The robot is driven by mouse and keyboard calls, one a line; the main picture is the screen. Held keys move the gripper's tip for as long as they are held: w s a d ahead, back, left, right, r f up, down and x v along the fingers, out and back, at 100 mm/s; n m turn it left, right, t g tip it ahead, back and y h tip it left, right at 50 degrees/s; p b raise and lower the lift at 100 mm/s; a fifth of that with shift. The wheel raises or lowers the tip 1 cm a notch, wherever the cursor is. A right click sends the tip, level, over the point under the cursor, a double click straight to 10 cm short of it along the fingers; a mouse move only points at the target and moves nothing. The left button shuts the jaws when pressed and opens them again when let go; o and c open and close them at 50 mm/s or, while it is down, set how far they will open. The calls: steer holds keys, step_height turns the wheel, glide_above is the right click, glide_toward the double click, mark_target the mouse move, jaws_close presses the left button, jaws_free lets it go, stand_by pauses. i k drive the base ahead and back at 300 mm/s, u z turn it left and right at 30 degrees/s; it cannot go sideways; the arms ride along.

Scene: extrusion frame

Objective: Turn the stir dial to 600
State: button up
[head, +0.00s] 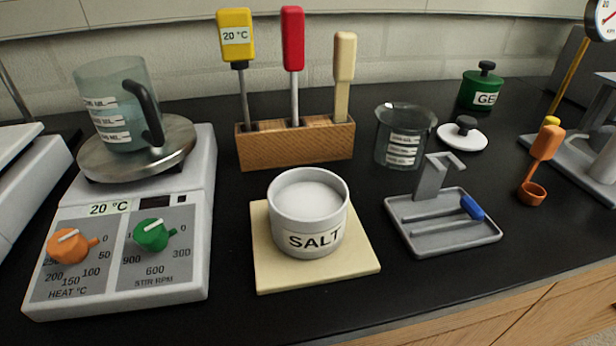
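The stir dial (152,235) is a green knob on the right half of the hot plate's sloped grey front panel (120,290). A white bar crosses its face, and a small green nub sticks out to the right, toward the top right end of the scale. The stir scale shows 300 at lower right, 600 (155,270) straight below the knob and 900 at lower left, above the words STIR RPM. My gripper is not in view.
An orange heat dial (70,246) sits close left of the stir dial. A glass jug (120,105) stands on the round metal plate (180,140) behind. A salt pot (308,212) on a pale board (270,270) and a wooden tool block (297,145) stand to the right.

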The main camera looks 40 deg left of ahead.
mark_target(151, 235)
steer(key=u, duration=2.15)
steer(key=k, duration=1.25)
steer(key=z, duration=0.5)
steer(key=i, duration=0.95)
steer(key=z, duration=0.4)
